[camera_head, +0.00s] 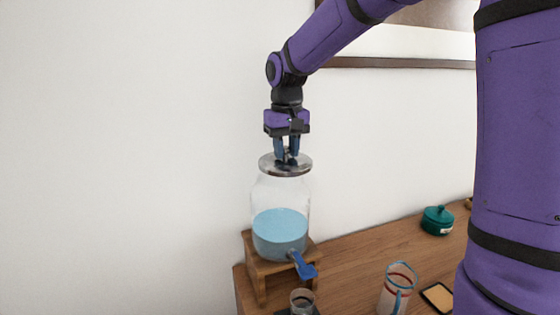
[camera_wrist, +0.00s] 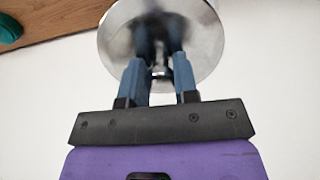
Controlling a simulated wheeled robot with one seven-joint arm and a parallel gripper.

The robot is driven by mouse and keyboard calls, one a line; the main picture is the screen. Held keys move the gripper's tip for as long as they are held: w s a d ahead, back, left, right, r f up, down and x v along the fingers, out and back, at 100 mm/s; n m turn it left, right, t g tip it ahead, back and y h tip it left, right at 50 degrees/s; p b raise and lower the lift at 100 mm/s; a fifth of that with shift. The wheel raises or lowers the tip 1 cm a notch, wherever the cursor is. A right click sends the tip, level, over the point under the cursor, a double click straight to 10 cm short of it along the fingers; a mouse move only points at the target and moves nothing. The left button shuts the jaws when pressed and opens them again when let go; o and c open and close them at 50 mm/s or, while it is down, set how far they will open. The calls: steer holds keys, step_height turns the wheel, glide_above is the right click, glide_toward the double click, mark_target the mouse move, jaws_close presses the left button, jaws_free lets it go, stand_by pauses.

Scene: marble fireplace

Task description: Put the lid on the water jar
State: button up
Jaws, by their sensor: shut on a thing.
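The water jar (camera_head: 279,222) is clear glass with blue water in its lower part and a blue tap (camera_head: 302,266) at its front. It stands on a wooden stand (camera_head: 255,268). The lid (camera_head: 269,168) is a round, shiny metal disc. My gripper (camera_head: 287,160) points down and is shut on the lid's knob. The lid is level, at the jar's mouth; I cannot tell whether it touches the rim. In the wrist view the lid (camera_wrist: 205,35) fills the top middle, with the gripper's blue fingers (camera_wrist: 159,72) at its knob. The jar's mouth is hidden by the lid.
The stand is at the left end of a wooden mantel (camera_head: 345,265). A glass (camera_head: 302,300) is below the tap. A striped pitcher (camera_head: 397,290), a dark-framed item (camera_head: 437,297) and a green lidded pot (camera_head: 437,221) are to the right. A white wall is behind.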

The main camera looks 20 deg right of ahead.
steer(key=shift+w+a+f, duration=0.1)
steer(key=shift+w+a, duration=0.2)
steer(key=shift+w, duration=0.45)
steer(key=shift+w+a+f, duration=0.1)
steer(key=shift+w+f, duration=0.1)
steer(key=shift+f, duration=1.55)
steer(key=shift+f, duration=0.1)
steer(key=o, duration=1)
steer(key=shift+c, duration=0.2)
step_height(320, 180, up, 12)
steer(key=shift+s, duration=0.15)
